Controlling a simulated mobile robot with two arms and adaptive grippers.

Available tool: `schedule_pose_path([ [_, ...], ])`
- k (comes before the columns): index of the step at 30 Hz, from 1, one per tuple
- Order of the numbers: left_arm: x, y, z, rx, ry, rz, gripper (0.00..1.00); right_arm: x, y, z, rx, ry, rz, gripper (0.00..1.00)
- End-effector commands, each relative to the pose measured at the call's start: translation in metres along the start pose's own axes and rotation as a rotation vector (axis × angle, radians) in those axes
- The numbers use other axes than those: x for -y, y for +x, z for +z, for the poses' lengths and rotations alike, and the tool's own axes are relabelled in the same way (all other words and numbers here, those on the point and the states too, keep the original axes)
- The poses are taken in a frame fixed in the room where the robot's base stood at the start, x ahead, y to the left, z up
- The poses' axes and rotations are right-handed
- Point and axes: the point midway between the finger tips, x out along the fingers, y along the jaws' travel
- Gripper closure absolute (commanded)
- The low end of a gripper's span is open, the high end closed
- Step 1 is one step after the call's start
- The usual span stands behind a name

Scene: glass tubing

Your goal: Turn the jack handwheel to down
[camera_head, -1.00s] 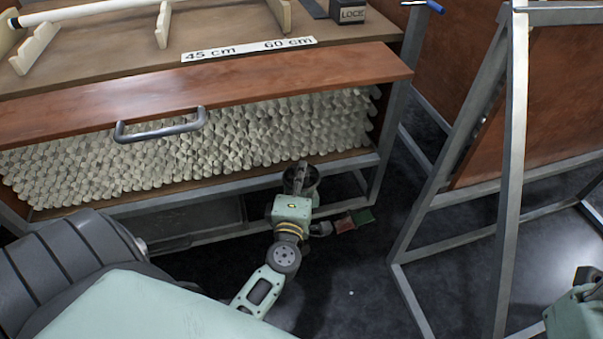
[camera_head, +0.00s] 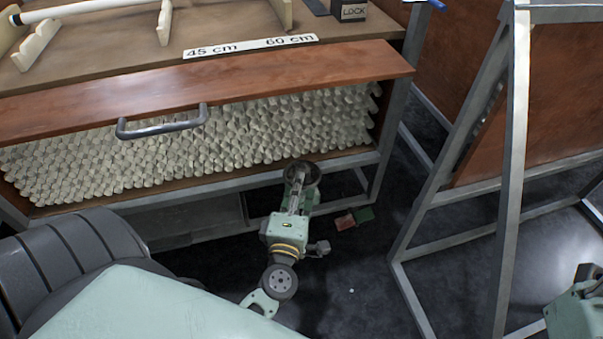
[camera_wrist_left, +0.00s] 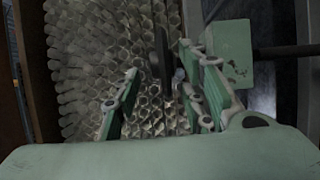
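The handwheel (camera_head: 313,172) is a dark ring low at the front of the tube rack in the head view. In the left wrist view the dark upright shape (camera_wrist_left: 162,55), seen nearly edge-on, appears to be the same wheel. My left gripper (camera_head: 298,182) points at it, its tips overlapping the wheel in the head view. In the left wrist view the left fingers (camera_wrist_left: 157,78) are spread apart, with the dark shape beyond and between them. Contact cannot be told. My right gripper (camera_head: 580,290) is partly cut off at the lower right edge of the head view.
The rack's lid (camera_head: 270,74) with a metal handle (camera_head: 162,127) stands above stacked tubes (camera_head: 200,152). A metal frame (camera_head: 508,180) stands to the right, with dark floor between.

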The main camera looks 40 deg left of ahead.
Motion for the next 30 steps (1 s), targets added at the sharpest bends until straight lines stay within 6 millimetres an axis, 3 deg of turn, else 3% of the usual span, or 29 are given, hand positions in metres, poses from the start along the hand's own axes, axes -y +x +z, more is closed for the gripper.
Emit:
schedule_pose_path([
  [3, 0.001, -0.026, 0.000, 0.000, 0.002, -0.003, 0.62, 0.000, 0.000, 0.000, 0.000, 0.000, 0.000, 0.60],
  [10, -0.001, -0.057, -0.001, -0.001, 0.001, 0.002, 0.62, 0.000, 0.000, 0.000, 0.000, 0.000, -0.001, 0.60],
  [30, -0.001, -0.062, 0.000, -0.001, 0.000, 0.002, 0.62, 0.000, 0.000, 0.000, 0.001, 0.000, -0.001, 0.60],
])
